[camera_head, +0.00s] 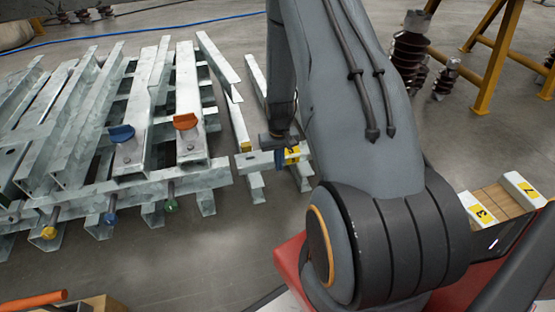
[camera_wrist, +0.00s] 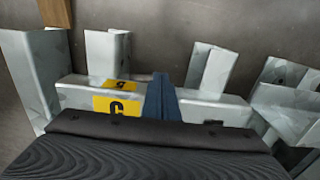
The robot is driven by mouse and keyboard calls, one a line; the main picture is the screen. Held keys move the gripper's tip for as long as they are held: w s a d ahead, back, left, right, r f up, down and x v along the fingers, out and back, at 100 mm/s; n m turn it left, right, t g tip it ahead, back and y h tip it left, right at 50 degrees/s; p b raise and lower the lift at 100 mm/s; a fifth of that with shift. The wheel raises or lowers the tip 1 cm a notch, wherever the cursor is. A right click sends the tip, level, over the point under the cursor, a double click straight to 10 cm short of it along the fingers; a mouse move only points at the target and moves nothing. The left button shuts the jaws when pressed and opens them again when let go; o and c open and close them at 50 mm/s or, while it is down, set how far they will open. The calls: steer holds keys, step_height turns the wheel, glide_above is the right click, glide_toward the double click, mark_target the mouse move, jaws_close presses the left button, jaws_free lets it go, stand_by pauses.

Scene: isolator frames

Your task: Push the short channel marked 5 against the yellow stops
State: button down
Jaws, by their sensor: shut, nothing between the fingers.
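The short galvanized channel (camera_head: 259,162) lies across narrow steel rails on the floor, beside the larger steel stack. Its yellow label (camera_head: 293,153) carries a black mark too small to read surely here. In the wrist view the channel (camera_wrist: 205,109) runs across the middle, with yellow labels (camera_wrist: 115,106) on its side and top, their marks inverted. My gripper (camera_head: 279,158) is shut and empty, its blue fingers (camera_wrist: 161,97) upright against or just in front of the channel; contact is unclear. A small yellow patch (camera_head: 245,146) shows at a rail near the channel's left end, possibly a stop.
Brown insulators (camera_head: 410,50) and a yellow frame (camera_head: 490,60) stand at the back right. Another channel marked 3 (camera_head: 482,214) lies at right. Floor in front of the rails is clear.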

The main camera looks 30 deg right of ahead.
steer(key=shift+w+d, duration=0.25)
steer(key=shift+w, duration=0.6)
steer(key=shift+w+d, duration=0.2)
steer(key=shift+w, duration=0.6)
steer(key=shift+w, duration=0.1)
steer(key=shift+s+a+p, duration=0.25)
steer(key=shift+s+p, duration=0.35)
steer(key=shift+s, duration=0.45)
steer(key=shift+r, duration=0.1)
step_height(320, 180, up, 9)
steer(key=p, duration=0.7)
